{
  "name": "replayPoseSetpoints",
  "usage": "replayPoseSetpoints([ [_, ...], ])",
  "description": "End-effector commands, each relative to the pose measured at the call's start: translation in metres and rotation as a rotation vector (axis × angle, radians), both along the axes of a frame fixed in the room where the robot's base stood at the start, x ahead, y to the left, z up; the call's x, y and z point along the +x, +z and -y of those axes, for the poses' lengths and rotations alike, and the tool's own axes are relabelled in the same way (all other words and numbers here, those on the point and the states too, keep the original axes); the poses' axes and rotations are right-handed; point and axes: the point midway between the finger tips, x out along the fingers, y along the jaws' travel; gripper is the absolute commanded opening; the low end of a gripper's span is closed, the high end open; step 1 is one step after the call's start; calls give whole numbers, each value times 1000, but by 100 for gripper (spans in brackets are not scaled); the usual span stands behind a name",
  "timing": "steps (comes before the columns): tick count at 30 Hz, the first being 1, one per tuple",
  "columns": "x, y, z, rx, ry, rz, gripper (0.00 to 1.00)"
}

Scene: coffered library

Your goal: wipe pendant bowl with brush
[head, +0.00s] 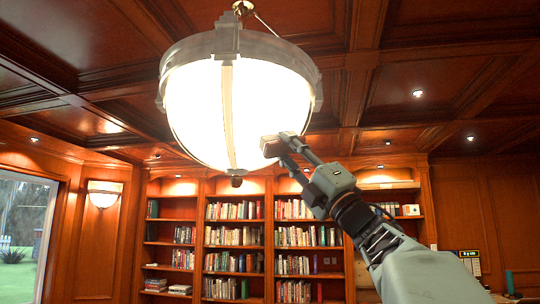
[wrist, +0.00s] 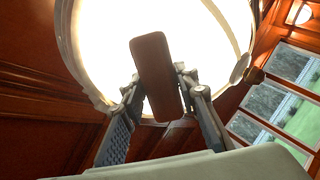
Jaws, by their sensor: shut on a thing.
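The pendant bowl (head: 200,110) is a large glowing white bowl with a grey metal rim and straps, hanging from the ceiling. It fills the upper middle of the wrist view (wrist: 110,50). My gripper (head: 284,147) is raised at the bowl's lower right side in the head view. It is shut on the brush (head: 271,146), a brown block that shows from its back in the wrist view (wrist: 156,75). The brush overlaps the bowl's lower edge in both views. I cannot tell whether it touches the glass. Its bristles are hidden.
A dark wooden coffered ceiling (head: 420,75) is above. Bookshelves (head: 235,235) line the back wall. A lit wall lamp (head: 103,194) and a window (head: 25,235) are at the left. The air below the bowl looks clear.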

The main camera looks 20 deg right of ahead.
Motion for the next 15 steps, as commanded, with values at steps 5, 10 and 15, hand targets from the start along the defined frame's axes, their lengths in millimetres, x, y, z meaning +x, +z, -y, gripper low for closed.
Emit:
replayPoseSetpoints([
  [5, 2, 3, -1, 0, 0, 1, 9],
  [10, 4, 6, -3, 0, 0, 1, 9],
  [15, 6, 8, -4, 0, 0, 1, 9],
])
